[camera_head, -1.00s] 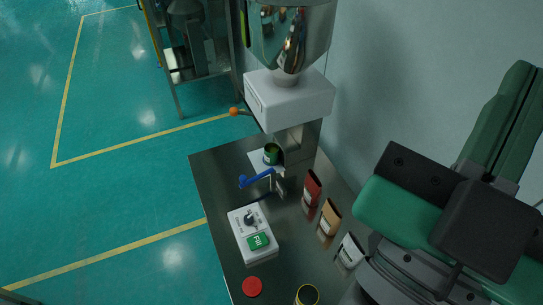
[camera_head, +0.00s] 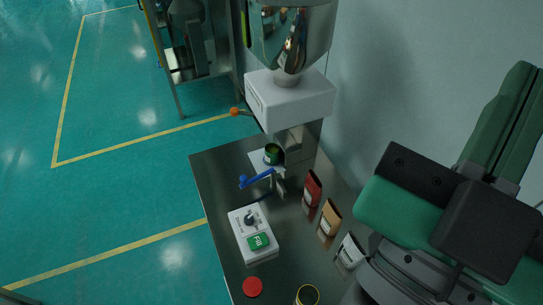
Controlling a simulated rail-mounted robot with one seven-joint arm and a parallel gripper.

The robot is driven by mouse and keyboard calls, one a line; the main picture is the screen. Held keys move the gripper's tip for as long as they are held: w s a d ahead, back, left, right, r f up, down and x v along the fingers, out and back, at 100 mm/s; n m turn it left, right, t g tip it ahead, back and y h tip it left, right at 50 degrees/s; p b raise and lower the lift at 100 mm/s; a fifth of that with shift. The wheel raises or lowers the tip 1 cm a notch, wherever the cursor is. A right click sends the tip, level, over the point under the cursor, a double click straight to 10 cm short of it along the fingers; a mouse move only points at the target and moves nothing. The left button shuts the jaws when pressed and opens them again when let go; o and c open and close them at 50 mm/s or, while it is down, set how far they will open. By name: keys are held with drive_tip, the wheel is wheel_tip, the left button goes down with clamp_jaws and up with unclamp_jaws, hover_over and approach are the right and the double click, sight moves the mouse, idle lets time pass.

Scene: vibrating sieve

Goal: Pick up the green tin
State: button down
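The green tin (camera_head: 272,155) is a small open-topped can. It stands upright under the white-bodied machine (camera_head: 290,98), on a light plate (camera_head: 258,160) near the far end of the dark metal table (camera_head: 225,190). A blue-handled lever (camera_head: 256,178) sticks out just in front of the tin. The tin's contents are dark and cannot be made out. My gripper is not in view; only green and black parts of my arm show at the right.
A control box (camera_head: 250,232) with a knob and green button stands mid-table. Red (camera_head: 312,188), tan (camera_head: 330,217) and white (camera_head: 350,251) packets stand along the right side. A red round item (camera_head: 252,287) and a yellow-rimmed tin (camera_head: 307,295) are at the near end.

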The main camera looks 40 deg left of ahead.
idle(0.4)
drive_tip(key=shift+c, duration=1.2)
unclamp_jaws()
